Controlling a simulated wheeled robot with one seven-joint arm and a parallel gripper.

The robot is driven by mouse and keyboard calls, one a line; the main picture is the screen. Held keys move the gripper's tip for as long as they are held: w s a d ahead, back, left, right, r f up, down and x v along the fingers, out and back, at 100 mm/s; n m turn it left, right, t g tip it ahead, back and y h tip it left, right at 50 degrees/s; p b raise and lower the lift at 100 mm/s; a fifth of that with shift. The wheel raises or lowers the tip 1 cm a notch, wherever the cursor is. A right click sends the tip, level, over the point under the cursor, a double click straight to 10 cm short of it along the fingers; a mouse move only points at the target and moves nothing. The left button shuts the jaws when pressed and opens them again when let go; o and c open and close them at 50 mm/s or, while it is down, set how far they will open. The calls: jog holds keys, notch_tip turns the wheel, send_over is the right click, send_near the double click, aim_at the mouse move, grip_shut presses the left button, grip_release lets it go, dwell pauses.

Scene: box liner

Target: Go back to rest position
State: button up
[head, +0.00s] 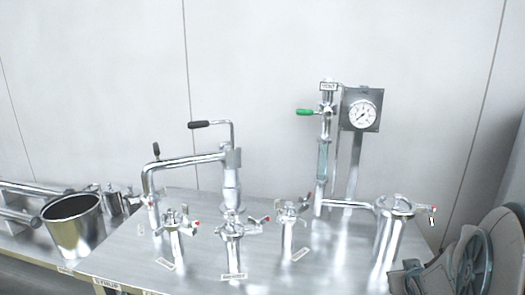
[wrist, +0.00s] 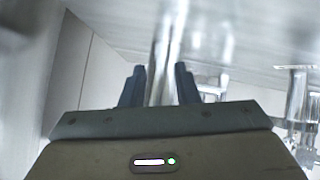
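My gripper (wrist: 160,85) shows in the wrist view with its two dark fingers apart. A shiny upright metal post or pipe (wrist: 161,62) shows between or beyond the fingers; I cannot tell how far off it is, and no finger clearly touches it. Nothing is visibly held. In the head view, grey links of my own arm fill the lower right corner, and the gripper itself is not visible there.
A metal table (head: 205,270) carries several small valves, a bent pipe with a black handle (head: 199,124), a green-handled valve (head: 308,112), a pressure gauge (head: 362,115) and a metal canister (head: 391,235) near my arm. A steel bucket (head: 75,230) stands left. A plain wall is behind.

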jog(key=s+a+r+g+y+p, duration=0.1)
jog(key=s+a+r+g+y, duration=0.1)
jog(key=s+a, duration=0.5)
jog(key=s+a+r+g+y+p, duration=0.1)
jog(key=s+a+r+g, duration=0.3)
jog(key=s+a, duration=0.4)
jog(key=a+g+y, duration=0.1)
jog(key=a, duration=0.6)
jog(key=shift+s+a+r+n+p, duration=0.2)
jog(key=shift+s+r+n+p, duration=0.1)
jog(key=shift+p, duration=0.1)
jog(key=shift+d, duration=0.15)
